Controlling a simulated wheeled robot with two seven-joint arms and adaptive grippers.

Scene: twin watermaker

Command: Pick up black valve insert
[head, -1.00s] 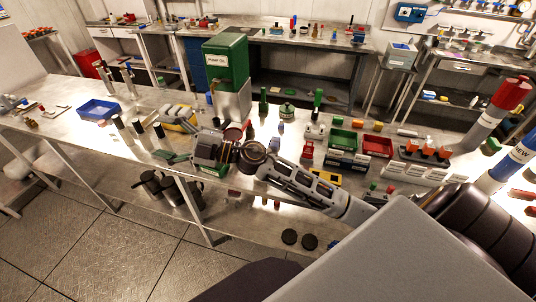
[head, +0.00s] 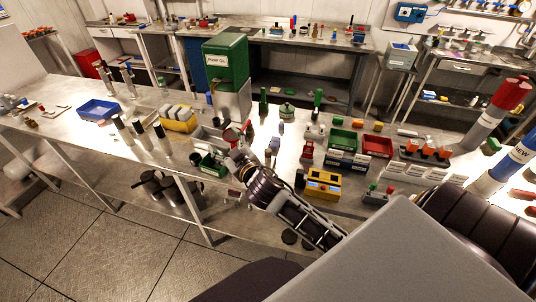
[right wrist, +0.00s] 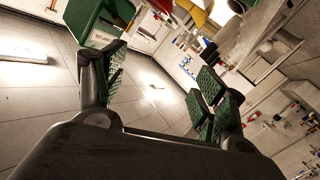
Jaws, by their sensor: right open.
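My right gripper (head: 233,158) is at the front edge of the workbench, close to a green bin and a grey tray. In the right wrist view my right gripper (right wrist: 160,88) is open, its green-padded fingers wide apart with nothing between them. I cannot tell for sure which thing is the black valve insert. A small dark cylinder (head: 195,158) stands left of the green bin, and another dark cylinder (head: 299,179) stands right of my forearm. Neither is between the fingers. My left gripper is not in view.
The green bin (head: 211,170) sits at the bench's front edge, with the grey tray (head: 203,134) behind it. A yellow bin (head: 179,125) holds pale blocks. A yellow device (head: 323,185) stands to the right. The bench (head: 85,132) has bare room at left.

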